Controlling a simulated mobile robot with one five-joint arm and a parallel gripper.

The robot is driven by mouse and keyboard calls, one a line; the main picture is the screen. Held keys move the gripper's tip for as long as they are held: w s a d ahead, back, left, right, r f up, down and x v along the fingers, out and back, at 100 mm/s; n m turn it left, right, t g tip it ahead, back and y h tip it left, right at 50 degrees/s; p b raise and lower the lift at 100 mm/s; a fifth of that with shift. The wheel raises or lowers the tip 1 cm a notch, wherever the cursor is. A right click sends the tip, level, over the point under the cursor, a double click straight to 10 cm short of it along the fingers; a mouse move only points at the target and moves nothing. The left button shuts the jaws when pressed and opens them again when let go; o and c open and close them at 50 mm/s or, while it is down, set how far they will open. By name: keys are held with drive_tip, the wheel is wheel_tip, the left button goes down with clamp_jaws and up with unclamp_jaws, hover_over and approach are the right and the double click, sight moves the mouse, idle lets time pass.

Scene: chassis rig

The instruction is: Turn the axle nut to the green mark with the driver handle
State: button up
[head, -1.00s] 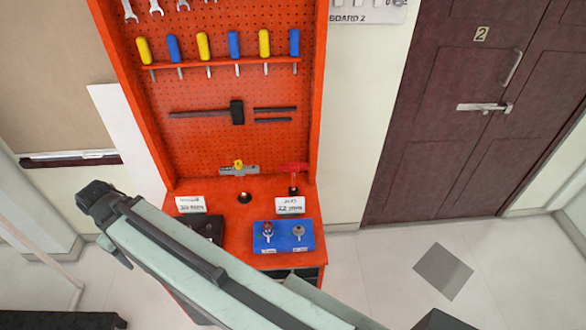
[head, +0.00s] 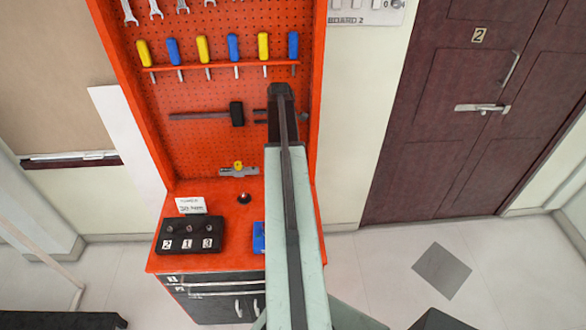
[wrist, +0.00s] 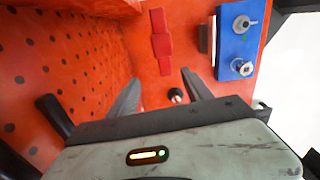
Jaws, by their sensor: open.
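A red handle-like piece (wrist: 161,36), perhaps the driver handle, lies beyond the fingertips. I cannot tell which fitting is the axle nut. In the head view my arm hides the red piece and most of the blue block (head: 258,238).
A dark round fitting (head: 243,198) sits on the bench; it also shows near the fingers in the wrist view (wrist: 176,95). A black box (head: 175,244) with several knobs and a white card (head: 191,205) stand at left. A pegboard (head: 200,105) with tools rises behind.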

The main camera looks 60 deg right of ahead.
drive_tip(key=shift+m, duration=0.3)
drive_tip(key=s+d, duration=0.2)
drive_tip(key=s, duration=0.1)
drive_tip(key=shift+s+d, duration=0.15)
drive_tip(key=shift+s, duration=0.1)
wheel_tip(320, 180, down, 3)
drive_tip(key=b, duration=0.3)
drive_tip(key=f+b, duration=0.5)
drive_tip(key=shift+s+a, duration=0.1)
drive_tip(key=shift+a, duration=0.3)
drive_tip(key=shift+r, duration=0.15)
clamp_jaws()
